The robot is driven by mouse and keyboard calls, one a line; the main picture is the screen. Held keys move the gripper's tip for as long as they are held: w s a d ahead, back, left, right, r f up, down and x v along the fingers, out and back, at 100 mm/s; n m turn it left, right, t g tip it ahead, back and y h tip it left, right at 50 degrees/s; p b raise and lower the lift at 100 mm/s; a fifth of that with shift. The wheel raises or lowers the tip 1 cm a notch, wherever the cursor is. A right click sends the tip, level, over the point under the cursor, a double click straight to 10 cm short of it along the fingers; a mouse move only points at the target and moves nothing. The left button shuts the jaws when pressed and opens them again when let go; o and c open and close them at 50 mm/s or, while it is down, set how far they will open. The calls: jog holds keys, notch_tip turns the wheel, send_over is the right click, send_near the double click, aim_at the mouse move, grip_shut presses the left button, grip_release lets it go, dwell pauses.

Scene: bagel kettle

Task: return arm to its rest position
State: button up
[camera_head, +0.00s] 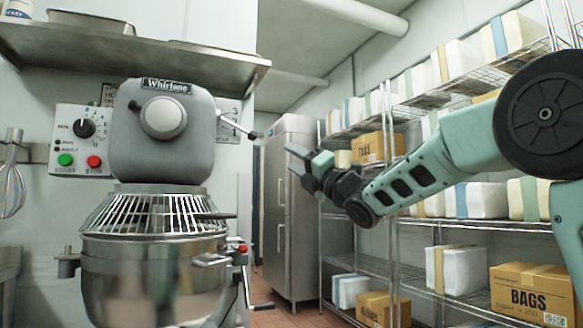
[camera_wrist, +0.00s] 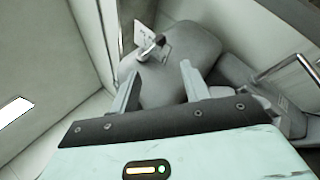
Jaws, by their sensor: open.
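My gripper (camera_head: 294,161) is in mid-air in the head view, at the end of my arm, which reaches in from the right. Its fingers point left toward the grey mixer (camera_head: 162,150). In the wrist view my gripper (camera_wrist: 160,90) shows two separated fingers with nothing between them. The mixer head (camera_wrist: 180,65) lies beyond the fingers in that view. In the head view the fingers are to the right of the mixer's side lever (camera_head: 254,134). I cannot tell the exact gap in depth between them.
The mixer's wire guard (camera_head: 155,213) and steel bowl (camera_head: 155,285) stand at the left. A steel fridge (camera_head: 290,210) is behind my gripper. Wire shelves (camera_head: 465,224) with wrapped packs and a BAGS box (camera_head: 532,292) line the right. A steel shelf (camera_head: 130,45) hangs above the mixer.

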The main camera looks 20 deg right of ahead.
jog(key=a+f+m+g+h, duration=0.2)
jog(key=a+f+m+h, duration=0.15)
jog(key=f+m, duration=0.3)
jog(key=a+f+m+g+h, duration=0.2)
jog(key=a+f+m, duration=0.3)
jog(key=f, duration=0.3)
jog(key=s+a+f+m+g+h, duration=0.1)
jog(key=s+a+f+m+g, duration=0.2)
jog(key=s+f, duration=0.35)
jog(key=s+a+f+m+g, duration=0.2)
jog(key=s+a+f+g, duration=0.1)
jog(key=f, duration=0.6)
jog(key=s+f+m+g+h, duration=0.1)
jog(key=s+f+m+g, duration=0.2)
jog(key=s+f, duration=0.5)
jog(key=s+f+m+g+h, duration=0.2)
jog(key=s+f+g, duration=0.15)
jog(key=s, duration=0.75)
jog(key=s+f+m+g+h, duration=0.1)
jog(key=s+f+m+g, duration=0.3)
jog(key=s, duration=0.6)
notch_tip(320, 180, up, 28)
jog(key=s+p, duration=0.1)
jog(key=p, duration=2.9)
jog(key=shift+s+d+r+n, duration=0.2)
jog(key=shift+s+r+n, duration=0.1)
jog(key=shift+n, duration=0.15)
jog(key=shift+f+g+h, duration=0.1)
jog(key=shift+g+h, duration=0.15)
